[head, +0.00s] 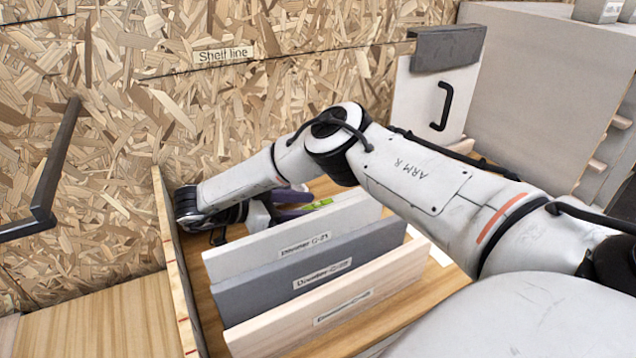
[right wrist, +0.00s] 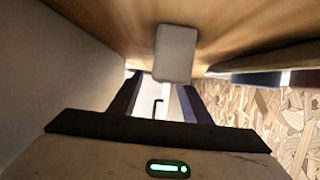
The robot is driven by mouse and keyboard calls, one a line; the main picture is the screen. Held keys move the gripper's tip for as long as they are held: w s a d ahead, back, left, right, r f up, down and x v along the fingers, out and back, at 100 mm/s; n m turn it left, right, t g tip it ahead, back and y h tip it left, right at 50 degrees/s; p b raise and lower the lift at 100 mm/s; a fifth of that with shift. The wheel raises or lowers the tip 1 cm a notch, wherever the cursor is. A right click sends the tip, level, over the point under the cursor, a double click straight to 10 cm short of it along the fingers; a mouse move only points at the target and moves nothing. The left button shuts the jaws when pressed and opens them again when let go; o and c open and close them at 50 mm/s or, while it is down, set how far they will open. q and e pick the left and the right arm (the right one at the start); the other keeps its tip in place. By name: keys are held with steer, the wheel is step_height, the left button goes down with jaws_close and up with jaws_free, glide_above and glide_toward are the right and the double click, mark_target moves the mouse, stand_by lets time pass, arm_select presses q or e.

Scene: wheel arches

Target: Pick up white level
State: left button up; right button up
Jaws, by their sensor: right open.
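A white block (right wrist: 176,52), which I take to be the white level, shows in the right wrist view on a wooden surface. It lies at or just past the fingertips of my right gripper (right wrist: 163,85), whose dark fingers are spread apart. I cannot tell whether they touch it. In the head view my right gripper (head: 306,201) reaches low behind the white divider, its fingers pointing right. A small yellow-green patch (head: 319,204) shows by the fingertips; I cannot tell what it belongs to. The white block is mostly hidden there. My left gripper is not in view.
White (head: 300,236), grey (head: 310,270) and pale wood (head: 325,305) dividers stand upright in front of my right gripper. A wooden side wall (head: 172,265) is close on its left. A chipboard wall (head: 300,80) rises behind. A dark bar (head: 55,165) juts out at far left.

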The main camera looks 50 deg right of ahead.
mark_target(332, 200)
steer(key=shift+x, duration=1.5)
steer(key=shift+w, duration=0.15)
jaws_close()
steer(key=shift+r, duration=0.1)
